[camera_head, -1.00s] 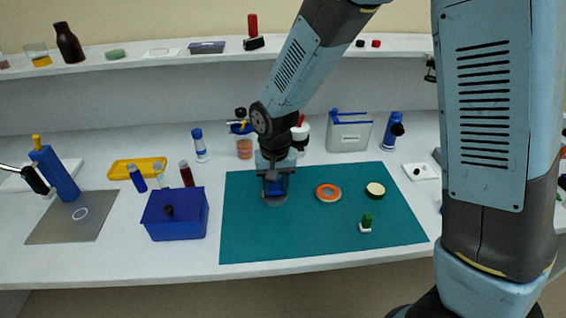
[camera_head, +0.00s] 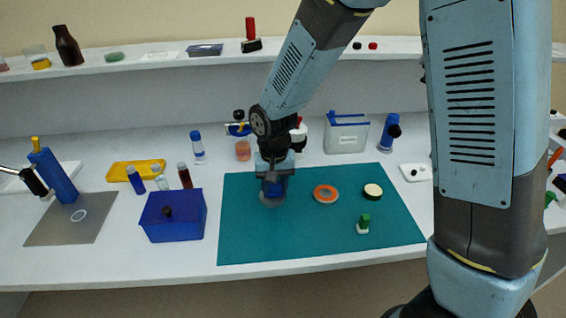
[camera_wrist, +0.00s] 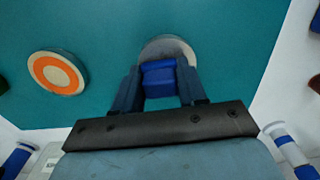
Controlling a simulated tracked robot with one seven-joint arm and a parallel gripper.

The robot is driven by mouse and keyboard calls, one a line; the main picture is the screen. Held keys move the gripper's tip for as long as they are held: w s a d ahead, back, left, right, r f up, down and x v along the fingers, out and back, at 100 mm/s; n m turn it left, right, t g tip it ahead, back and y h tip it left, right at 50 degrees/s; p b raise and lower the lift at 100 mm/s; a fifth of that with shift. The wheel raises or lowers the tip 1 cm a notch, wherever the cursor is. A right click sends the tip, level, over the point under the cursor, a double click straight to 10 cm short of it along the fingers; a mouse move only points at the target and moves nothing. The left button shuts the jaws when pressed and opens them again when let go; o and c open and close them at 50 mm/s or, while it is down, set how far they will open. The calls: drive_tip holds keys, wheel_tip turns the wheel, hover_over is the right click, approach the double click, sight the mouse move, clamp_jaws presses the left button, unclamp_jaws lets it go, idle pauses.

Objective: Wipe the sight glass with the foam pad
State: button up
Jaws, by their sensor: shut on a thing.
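My gripper (camera_head: 273,190) points down over the left part of the teal mat (camera_head: 300,240). It is shut on a blue block (camera_wrist: 159,78), which looks like the foam pad; its blue also shows between the fingers in the head view (camera_head: 273,189). A grey round disc (camera_wrist: 172,46), which looks like the sight glass, lies directly under the blue block, partly hidden by it. Its edge also shows below the fingers in the head view (camera_head: 272,203). I cannot tell whether block and disc touch.
An orange-ringed disc (camera_head: 325,193), a cream disc (camera_head: 372,191) and a small green-and-white piece (camera_head: 363,225) lie on the mat right of my gripper. A blue box (camera_head: 173,220) stands left of the mat. Bottles and a clear container (camera_head: 346,136) stand behind. The mat's front is clear.

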drive_tip(key=shift+w+d, duration=0.1)
drive_tip(key=shift+d, duration=0.75)
drive_tip(key=shift+w+d+r, duration=0.1)
drive_tip(key=shift+d, duration=0.15)
wheel_tip(320, 180, up, 8)
drive_tip(key=shift+f, duration=0.2)
drive_tip(key=shift+f, duration=0.15)
idle(0.3)
